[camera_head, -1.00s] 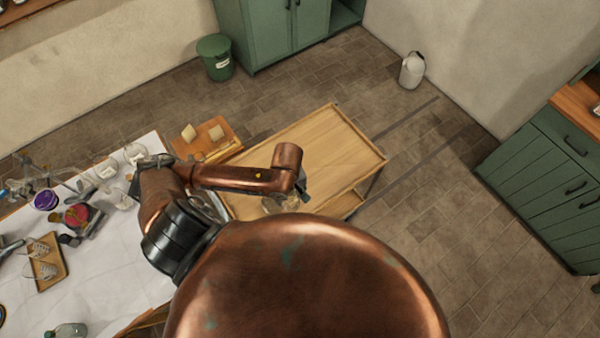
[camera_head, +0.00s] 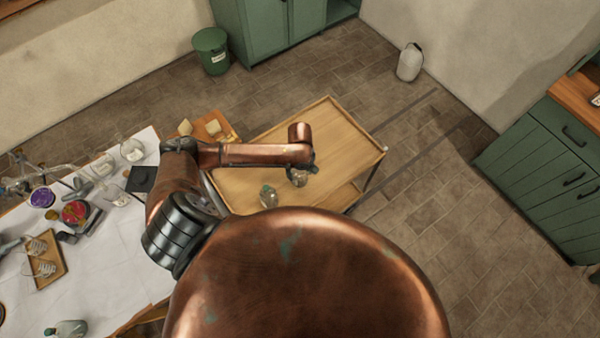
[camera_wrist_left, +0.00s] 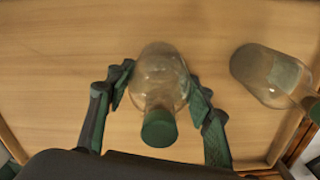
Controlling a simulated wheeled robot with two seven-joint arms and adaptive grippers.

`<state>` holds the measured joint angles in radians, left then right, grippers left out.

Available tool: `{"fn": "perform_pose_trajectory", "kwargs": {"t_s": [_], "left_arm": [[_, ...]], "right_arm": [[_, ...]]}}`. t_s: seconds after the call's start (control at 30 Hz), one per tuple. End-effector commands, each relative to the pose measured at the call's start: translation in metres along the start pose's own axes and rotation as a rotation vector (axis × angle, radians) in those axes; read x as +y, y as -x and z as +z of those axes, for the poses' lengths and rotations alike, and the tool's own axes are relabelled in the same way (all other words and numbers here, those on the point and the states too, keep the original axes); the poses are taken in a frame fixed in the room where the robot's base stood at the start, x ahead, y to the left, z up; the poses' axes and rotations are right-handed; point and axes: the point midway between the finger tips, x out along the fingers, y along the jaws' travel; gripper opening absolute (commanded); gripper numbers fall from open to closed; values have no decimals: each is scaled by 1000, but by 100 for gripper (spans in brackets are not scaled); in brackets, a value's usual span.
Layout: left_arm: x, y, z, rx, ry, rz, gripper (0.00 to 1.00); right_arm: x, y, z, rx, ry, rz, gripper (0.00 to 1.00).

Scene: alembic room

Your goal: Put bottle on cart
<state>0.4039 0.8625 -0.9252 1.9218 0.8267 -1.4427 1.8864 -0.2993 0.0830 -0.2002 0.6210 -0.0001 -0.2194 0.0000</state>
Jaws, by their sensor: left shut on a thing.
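The cart (camera_head: 335,140) has a light wooden top with a raised rim. My left gripper (camera_wrist_left: 162,92) is shut on a clear glass bottle (camera_wrist_left: 158,70) with a green stopper, with one finger on each side of it. In the head view this bottle (camera_head: 298,178) is over the cart top, partly hidden by my wrist. I cannot tell whether its base touches the wood. A second clear bottle (camera_head: 268,196) with a green stopper is on the cart, nearer to me; it also shows at the right of the left wrist view (camera_wrist_left: 268,75). My right gripper is not in view.
The white-topped table (camera_head: 110,270) at left holds glassware, a tray (camera_head: 45,265) and another bottle (camera_head: 68,328). A wooden board (camera_head: 212,128) with small blocks is beside the cart. A green bin (camera_head: 211,52) and a pale canister (camera_head: 410,62) stand on the floor. The cart's far part is clear.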

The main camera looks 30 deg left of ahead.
Motion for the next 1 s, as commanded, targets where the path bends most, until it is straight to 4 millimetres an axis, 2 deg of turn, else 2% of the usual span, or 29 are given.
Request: {"fn": "perform_pose_trajectory", "kwargs": {"t_s": [0.13,0.47,0.5,0.73,1.0], "left_arm": [[1,-9,-2,4,0,3,10],[1,-11,-1,2,0,3,10],[1,-12,-1,2,0,2,51],[0,-12,-1,2,0,2,66],[1,-10,-1,3,0,2,66]], "right_arm": [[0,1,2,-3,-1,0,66],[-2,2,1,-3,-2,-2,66],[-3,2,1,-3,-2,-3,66],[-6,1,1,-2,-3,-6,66],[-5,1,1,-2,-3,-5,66]]}}
